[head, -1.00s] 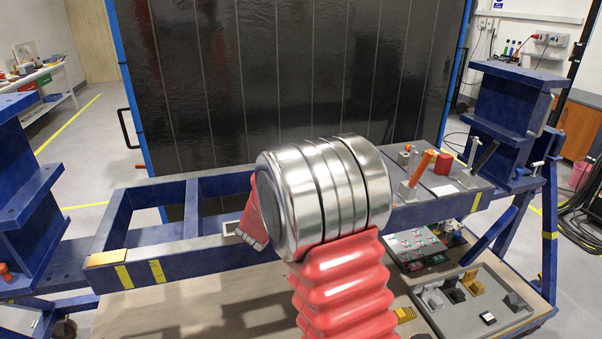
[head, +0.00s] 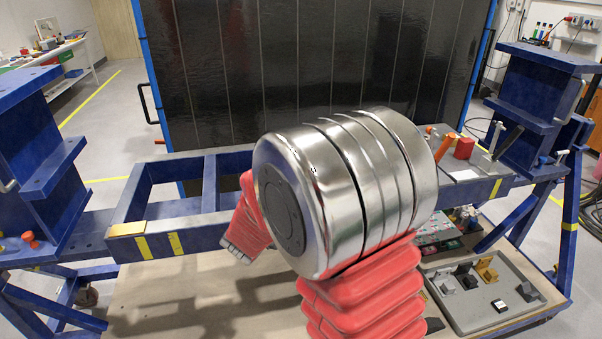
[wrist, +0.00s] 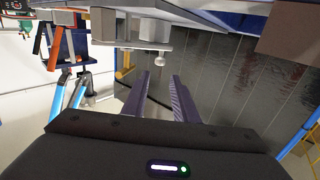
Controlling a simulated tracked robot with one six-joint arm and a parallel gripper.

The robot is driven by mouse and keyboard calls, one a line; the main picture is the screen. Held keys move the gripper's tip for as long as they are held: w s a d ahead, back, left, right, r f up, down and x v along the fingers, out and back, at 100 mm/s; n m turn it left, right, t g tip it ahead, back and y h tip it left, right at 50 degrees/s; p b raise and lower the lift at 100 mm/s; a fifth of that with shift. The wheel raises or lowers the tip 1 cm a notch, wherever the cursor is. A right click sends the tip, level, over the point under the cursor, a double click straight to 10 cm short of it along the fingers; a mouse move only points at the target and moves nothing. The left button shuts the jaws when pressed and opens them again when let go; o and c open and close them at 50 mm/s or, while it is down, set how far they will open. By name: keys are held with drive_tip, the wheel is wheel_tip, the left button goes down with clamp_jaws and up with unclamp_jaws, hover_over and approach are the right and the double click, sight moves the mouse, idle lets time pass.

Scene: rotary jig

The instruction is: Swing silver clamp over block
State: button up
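In the wrist view my gripper (wrist: 160,98) has its two dark fingers apart, with nothing seen between them. A silver-grey metal piece with a bolt (wrist: 157,32), seemingly part of a clamp, shows just beyond the fingertips, apart from them. In the head view my silver and red arm hides my gripper and part of the bench top. A red block (head: 463,148) sits on the bench at right. An orange-handled clamp (head: 446,150) stands beside it. A black-handled clamp (head: 498,135) stands to the right. I cannot tell for certain which piece is the silver clamp.
A blue steel frame (head: 190,236) runs across, with a blue stepped column (head: 540,100) at right and another (head: 35,150) at left. A black panel (head: 320,70) stands behind. A grey tray (head: 470,315) with small parts lies on the lower shelf at right.

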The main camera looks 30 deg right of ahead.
drive_tip(key=shift+w+a+r+y, duration=0.1)
drive_tip(key=shift+w+a+y, duration=0.05)
drive_tip(key=shift+y, duration=0.15)
drive_tip(key=c, duration=0.3)
drive_tip(key=a+y, duration=0.1)
drive_tip(key=w+a+r+n+t+y, duration=0.1)
drive_tip(key=a+t, duration=0.1)
drive_tip(key=shift+w+r+n+y, duration=0.3)
drive_tip(key=shift+y, duration=0.1)
clamp_jaws()
drive_tip(key=s+a+r+n+y, duration=0.1)
drive_tip(key=s+a+n+y, duration=0.2)
drive_tip(key=a+y, duration=0.3)
drive_tip(key=s+a+r+n+y, duration=0.25)
drive_tip(key=a+y, duration=0.25)
drive_tip(key=a, duration=0.3)
drive_tip(key=s+f+n+g, duration=0.1)
drive_tip(key=s+f+g, duration=0.2)
drive_tip(key=s, duration=0.9)
drive_tip(key=s+f+n+g, duration=0.2)
drive_tip(key=s+f+g, duration=0.1)
drive_tip(key=s, duration=1)
drive_tip(key=shift+a+g, duration=0.2)
drive_tip(key=shift+g, duration=0.4)
drive_tip(key=shift+n, duration=0.25)
